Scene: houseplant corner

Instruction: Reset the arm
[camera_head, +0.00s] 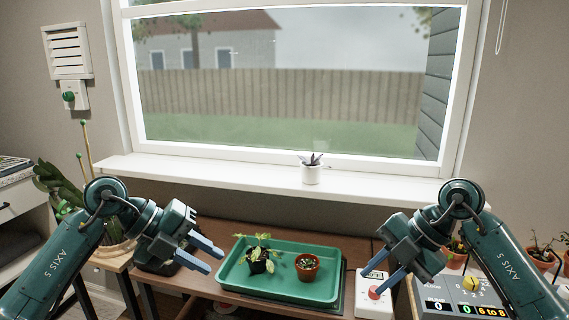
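My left gripper (207,257) hangs in the air over the left part of the wooden table, left of the green tray. Its two blue fingers are apart with nothing between them. My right gripper (385,281) is in the air right of the tray, above the white device with a red button. Its blue fingers overlap from this angle, so the gap between them is hard to see. I see no object held in it.
The green tray (231,279) holds a dark pot with a leafy plant (259,261) and a terracotta pot (307,267). A white device (371,296) and a grey control box (440,297) stand to the right. A small white pot (311,174) stands on the windowsill (240,177).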

